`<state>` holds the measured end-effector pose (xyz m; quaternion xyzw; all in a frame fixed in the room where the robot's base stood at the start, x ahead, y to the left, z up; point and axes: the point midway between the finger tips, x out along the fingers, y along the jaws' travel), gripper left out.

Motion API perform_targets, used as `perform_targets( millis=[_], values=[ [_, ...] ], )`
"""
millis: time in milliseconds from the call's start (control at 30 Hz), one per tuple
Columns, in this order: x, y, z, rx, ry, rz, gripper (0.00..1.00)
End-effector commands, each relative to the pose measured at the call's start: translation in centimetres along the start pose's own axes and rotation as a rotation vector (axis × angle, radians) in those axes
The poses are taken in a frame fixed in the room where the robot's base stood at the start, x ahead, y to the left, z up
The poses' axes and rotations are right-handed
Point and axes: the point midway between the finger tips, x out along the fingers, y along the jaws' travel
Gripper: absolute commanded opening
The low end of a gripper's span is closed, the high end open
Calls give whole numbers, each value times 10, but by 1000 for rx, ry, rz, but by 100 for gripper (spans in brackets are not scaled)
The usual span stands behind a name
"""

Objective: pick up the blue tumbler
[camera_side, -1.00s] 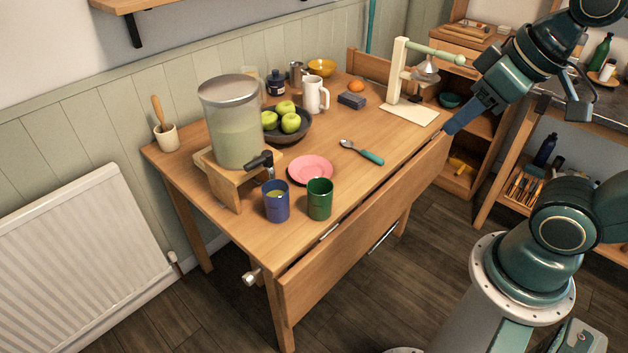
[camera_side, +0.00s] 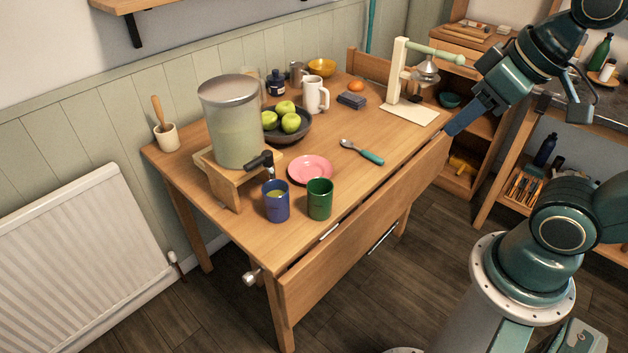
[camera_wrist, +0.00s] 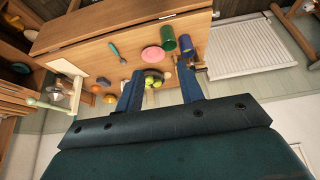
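The blue tumbler (camera_side: 277,206) stands upright near the table's front left corner, just in front of the drink dispenser's tap. Yellowish-green contents show at its mouth. It also shows in the wrist view (camera_wrist: 186,46), near the top, beyond my right finger. A green tumbler (camera_side: 320,200) stands close on its right. My gripper (camera_wrist: 160,70) is open and empty, its two blue fingers wide apart in the wrist view. In the side view my gripper (camera_side: 464,117) is high at the right, well away from the blue tumbler.
The drink dispenser (camera_side: 235,130) on its wooden stand is right behind the blue tumbler. A pink plate (camera_side: 311,168), a spoon (camera_side: 362,152) and a bowl of apples (camera_side: 297,135) lie nearby. The front right tabletop is clear.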

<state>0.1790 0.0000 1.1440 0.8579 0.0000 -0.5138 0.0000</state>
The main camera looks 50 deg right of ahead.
Motion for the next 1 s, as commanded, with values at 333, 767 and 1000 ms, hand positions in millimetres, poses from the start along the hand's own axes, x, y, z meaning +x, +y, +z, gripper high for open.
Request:
perform_targets(
  millis=[333,767,1000],
  values=[
    [0,0,0,0,0,0,42],
    [0,0,0,0,0,0,85],
    [3,-1,-5,-17,-4,-3,85]
  ],
)
